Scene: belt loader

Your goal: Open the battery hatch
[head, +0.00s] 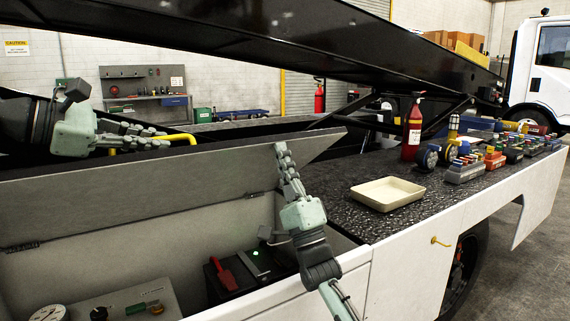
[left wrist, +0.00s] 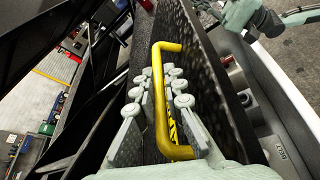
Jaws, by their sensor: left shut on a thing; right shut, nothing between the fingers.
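The battery hatch (head: 120,205) is raised, standing steeply tilted on edge over the open compartment, its pale inner face toward me. A hinge shows at its lower left. My left gripper (head: 160,142) is behind the hatch's top edge, shut on the yellow handle (head: 182,138). In the left wrist view the yellow handle (left wrist: 160,100) lies between the two fingers (left wrist: 160,92). My right gripper (head: 282,150) is shut and empty, upright in front of the hatch's right part near its upper edge. I cannot tell whether it touches the hatch.
The compartment holds a black box (head: 260,262) with a green light and red connector, a gauge (head: 48,313) and a grey panel (head: 130,300). Right on the dark deck stand a cream tray (head: 388,193), a red extinguisher (head: 412,130) and several small tool items. The loader's boom (head: 270,38) slants overhead.

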